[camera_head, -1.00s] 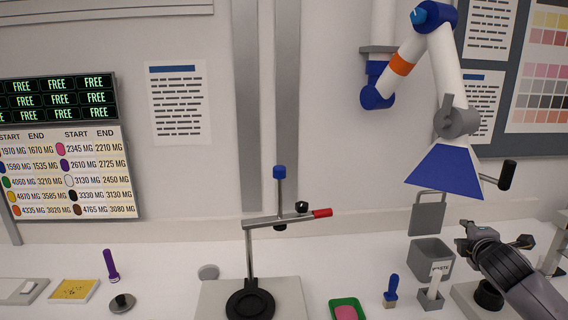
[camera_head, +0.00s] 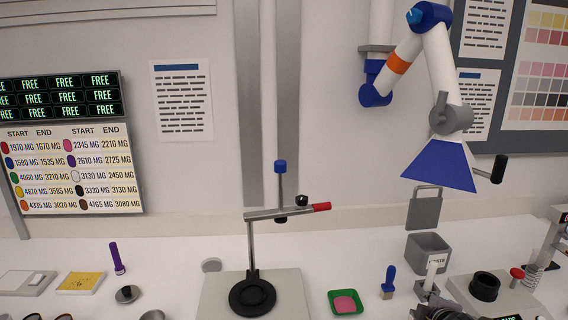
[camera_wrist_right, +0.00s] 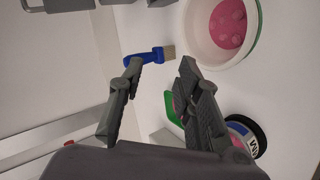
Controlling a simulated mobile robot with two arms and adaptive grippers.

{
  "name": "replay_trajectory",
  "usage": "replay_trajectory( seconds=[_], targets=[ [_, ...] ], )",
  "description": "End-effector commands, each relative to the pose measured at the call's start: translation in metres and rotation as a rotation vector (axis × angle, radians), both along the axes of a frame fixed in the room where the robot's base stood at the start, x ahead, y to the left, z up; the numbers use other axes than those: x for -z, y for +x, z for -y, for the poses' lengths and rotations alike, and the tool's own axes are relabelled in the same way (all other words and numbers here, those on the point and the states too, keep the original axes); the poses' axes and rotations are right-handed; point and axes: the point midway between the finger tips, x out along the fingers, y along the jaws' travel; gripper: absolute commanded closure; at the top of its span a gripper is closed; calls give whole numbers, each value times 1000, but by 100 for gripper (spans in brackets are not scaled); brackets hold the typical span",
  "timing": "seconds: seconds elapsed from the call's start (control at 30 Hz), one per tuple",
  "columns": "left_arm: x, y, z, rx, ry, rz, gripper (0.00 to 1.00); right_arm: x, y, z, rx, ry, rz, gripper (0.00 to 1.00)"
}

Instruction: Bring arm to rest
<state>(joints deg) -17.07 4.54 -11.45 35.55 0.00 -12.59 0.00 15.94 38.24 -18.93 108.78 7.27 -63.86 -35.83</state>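A blue-handled brush (camera_wrist_right: 143,58) lies beyond the fingertips there; I cannot tell the distance. My left gripper is in neither view.
A green tray with pink powder (camera_head: 345,302), a grey waste bin (camera_head: 428,252) and a stand with a black ring (camera_head: 252,294) are on the bench. A blue extraction hood (camera_head: 440,167) hangs above the right side. A bowl with pink contents (camera_wrist_right: 188,30) shows in the wrist view.

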Motion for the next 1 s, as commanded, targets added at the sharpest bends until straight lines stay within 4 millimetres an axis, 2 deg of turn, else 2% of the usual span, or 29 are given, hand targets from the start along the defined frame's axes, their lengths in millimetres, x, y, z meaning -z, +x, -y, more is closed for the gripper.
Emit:
replay_trajectory(
  seconds=[0.03,0.17,0.2,0.3,0.5,0.7,0.87,1.0],
  targets=[
    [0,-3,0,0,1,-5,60,24,-22,-20,14,69,-42,69],
    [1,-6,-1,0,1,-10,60,75,-92,-67,113,274,-157,69],
    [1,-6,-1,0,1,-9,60,87,-116,-79,157,338,-195,69],
    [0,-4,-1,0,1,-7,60,108,-171,-100,273,473,-279,69],
    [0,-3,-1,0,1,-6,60,125,-248,-119,474,637,-390,69],
    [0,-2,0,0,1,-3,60,129,-304,-127,642,737,-465,69],
    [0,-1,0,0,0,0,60,128,-343,-130,773,794,-513,69],
    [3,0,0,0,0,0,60,159,-335,-131,780,787,-523,69]
  ],
)
